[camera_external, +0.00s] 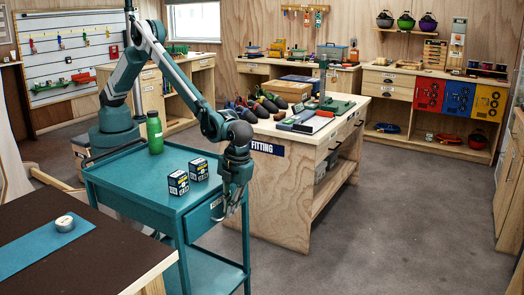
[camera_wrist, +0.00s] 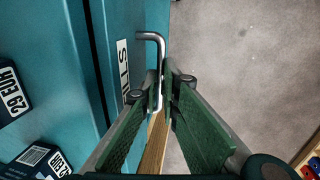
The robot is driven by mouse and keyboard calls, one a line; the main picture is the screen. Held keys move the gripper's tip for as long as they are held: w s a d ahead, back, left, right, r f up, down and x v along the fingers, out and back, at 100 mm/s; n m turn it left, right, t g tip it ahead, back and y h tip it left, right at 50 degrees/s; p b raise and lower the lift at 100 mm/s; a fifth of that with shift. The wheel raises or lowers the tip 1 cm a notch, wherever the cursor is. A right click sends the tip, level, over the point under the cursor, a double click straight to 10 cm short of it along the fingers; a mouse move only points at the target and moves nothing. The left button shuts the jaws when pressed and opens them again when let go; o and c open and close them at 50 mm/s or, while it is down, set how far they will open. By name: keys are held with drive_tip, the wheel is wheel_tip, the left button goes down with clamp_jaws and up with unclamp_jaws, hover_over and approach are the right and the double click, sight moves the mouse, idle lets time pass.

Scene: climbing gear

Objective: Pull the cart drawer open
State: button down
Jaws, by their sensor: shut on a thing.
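The teal cart (camera_external: 130,188) stands at the front left, its drawer front (camera_external: 203,217) on the side facing the open floor. In the wrist view the drawer front (camera_wrist: 127,22) carries a white label and a bent silver handle (camera_wrist: 150,36). My gripper (camera_external: 221,213) is in front of the drawer. In the wrist view my gripper (camera_wrist: 168,78) has its green-padded fingers closed on the handle's straight bar. Part of the bar is hidden between the fingers. A dark line runs between the cart top and the drawer front; I cannot tell how far the drawer stands out.
Two small dark boxes (camera_external: 178,183) (camera_external: 198,169) and a green bottle (camera_external: 154,132) stand on the cart top. A wooden workbench (camera_external: 270,190) is close behind my gripper. A brown table (camera_external: 90,262) fills the front left. Grey floor (camera_external: 340,245) is clear at the right.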

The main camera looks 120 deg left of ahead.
drive_tip(key=w+p, duration=0.2)
drive_tip(key=w, duration=1.6)
drive_tip(key=shift+w, duration=0.3)
idle(0.5)
drive_tip(key=shift+d, duration=0.1)
drive_tip(key=c, duration=2.9)
unclamp_jaws()
drive_tip(key=shift+o, duration=0.2)
drive_tip(key=shift+w+r, duration=0.1)
wheel_tip(320, 180, up, 10)
drive_tip(key=shift+w, duration=0.2)
